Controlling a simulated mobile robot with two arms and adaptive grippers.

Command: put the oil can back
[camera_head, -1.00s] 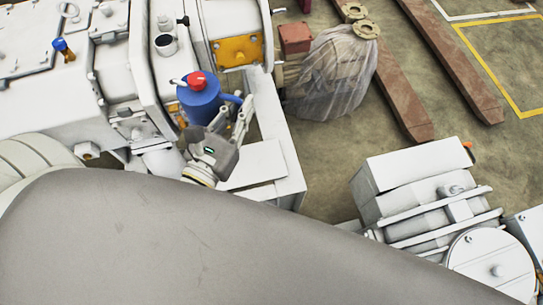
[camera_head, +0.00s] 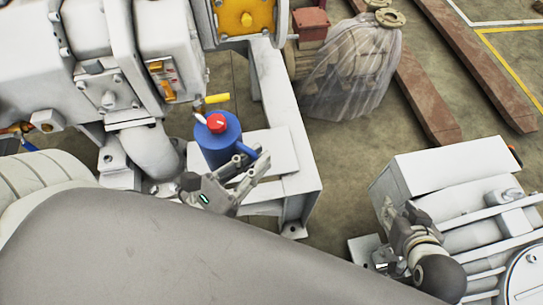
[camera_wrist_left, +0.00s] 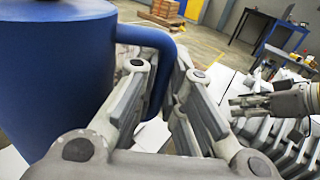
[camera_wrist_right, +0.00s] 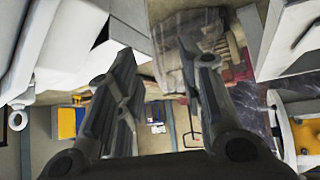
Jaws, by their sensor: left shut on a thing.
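The oil can (camera_head: 217,140) is a blue can with a red top and a blue side handle. My left gripper (camera_head: 245,172) is shut on the handle of the can. In the left wrist view, the blue body (camera_wrist_left: 55,70) fills the left side and the handle (camera_wrist_left: 160,45) runs between the fingers. The can looks upright, in front of the white frame; its base is partly hidden by the gripper. My right gripper (camera_head: 398,215) is by the white machine at the lower right. In the right wrist view its fingers (camera_wrist_right: 162,80) are apart with nothing between them.
A white frame with a flat plate (camera_head: 285,185) lies beside the can. The large white pump (camera_head: 100,60) stands at upper left, with a yellow-handled valve (camera_head: 215,98). A plastic-wrapped part (camera_head: 350,70) and brown beams (camera_head: 430,100) are on the floor. A white machine (camera_head: 440,170) stands at right.

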